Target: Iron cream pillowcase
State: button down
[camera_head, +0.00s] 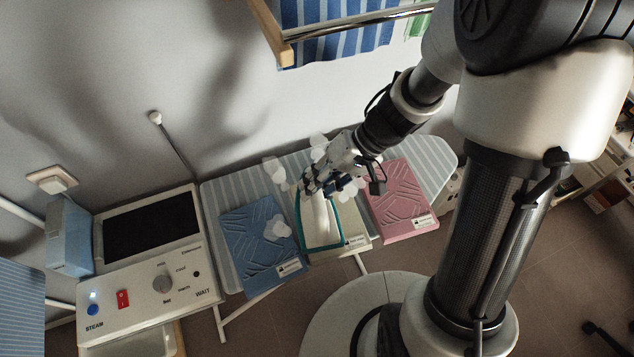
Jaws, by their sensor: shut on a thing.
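A white iron (318,222) with a teal edge stands flat on the cream pillowcase (327,256), in the middle of the ironing board (230,194). The iron covers most of the pillowcase; a strip and a label show at its front and right. My gripper (314,184) is shut on the iron, at its back end. Pale puffs of steam hang around the gripper and the iron. A blue folded pillowcase (256,245) lies to the left and a pink one (396,203) to the right, both with crease lines.
At the left is a steam station (150,285) with a dial, a red switch, a blue button and the word WAIT. A thin rod with a white knob (155,118) rises behind the board. Striped cloth hangs from a rail (360,20) above.

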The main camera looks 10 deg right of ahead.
aim_at(308, 209)
jog(key=shift+f, duration=3.4)
